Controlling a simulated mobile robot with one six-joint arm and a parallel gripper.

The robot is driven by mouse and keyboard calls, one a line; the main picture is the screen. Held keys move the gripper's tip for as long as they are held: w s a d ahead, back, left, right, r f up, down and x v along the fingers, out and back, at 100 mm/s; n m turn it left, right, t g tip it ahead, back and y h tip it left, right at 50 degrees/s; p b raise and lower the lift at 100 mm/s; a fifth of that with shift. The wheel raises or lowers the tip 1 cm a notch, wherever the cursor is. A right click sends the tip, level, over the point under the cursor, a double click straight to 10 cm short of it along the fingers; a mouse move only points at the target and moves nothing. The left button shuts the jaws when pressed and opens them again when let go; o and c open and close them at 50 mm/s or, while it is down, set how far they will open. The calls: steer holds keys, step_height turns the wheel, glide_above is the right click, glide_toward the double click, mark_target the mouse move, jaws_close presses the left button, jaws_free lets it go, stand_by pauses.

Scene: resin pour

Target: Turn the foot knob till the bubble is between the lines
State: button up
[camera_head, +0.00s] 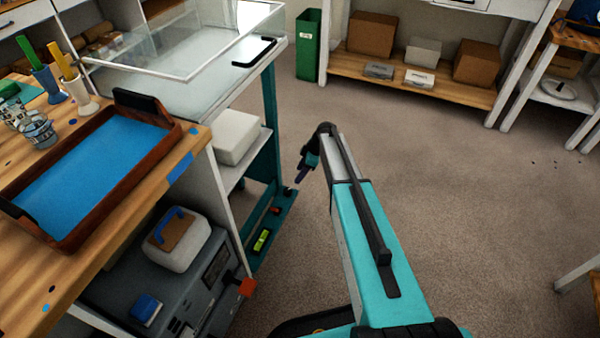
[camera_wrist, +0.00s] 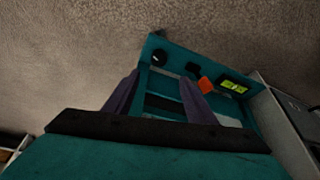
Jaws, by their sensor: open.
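The yellow-green level vial (camera_head: 262,240) lies on the teal foot plate of the glass-topped stand. It also shows in the wrist view (camera_wrist: 233,87); its bubble and lines are too small to read. An orange-red foot knob (camera_head: 276,211) sits beside the vial, toward the far end of the plate. In the wrist view the orange knob (camera_wrist: 206,86) is just beyond the right finger's tip. My gripper (camera_head: 301,176) is near the far end of the foot plate. In the wrist view my gripper (camera_wrist: 162,82) has its purple fingers apart, with nothing held between them.
A black round part (camera_wrist: 158,58) stands at the plate's left end. The stand's teal leg (camera_head: 271,110) and white box (camera_head: 236,136) on its shelf are close by. A wooden bench (camera_head: 140,220) is left. Carpet (camera_head: 440,190) to the right is clear.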

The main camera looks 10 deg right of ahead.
steer(key=s+a+f+m+g+h, duration=0.15)
steer(key=s+f, duration=0.25)
steer(key=s, duration=0.4)
steer(key=s+a+f+m+g, duration=0.1)
steer(key=s+a+f+m, duration=0.15)
steer(key=s, duration=0.65)
steer(key=s+a+f+m+g, duration=0.1)
steer(key=s+f+m, duration=0.25)
steer(key=s, duration=0.45)
steer(key=s+f+m+g+h, duration=0.2)
steer(key=s+m, duration=0.4)
steer(key=s, duration=2.1)
steer(key=shift+d+f+g+h, duration=0.15)
steer(key=shift+f+g+h, duration=0.15)
steer(key=shift+g+h, duration=0.15)
steer(key=shift+c, duration=0.5)
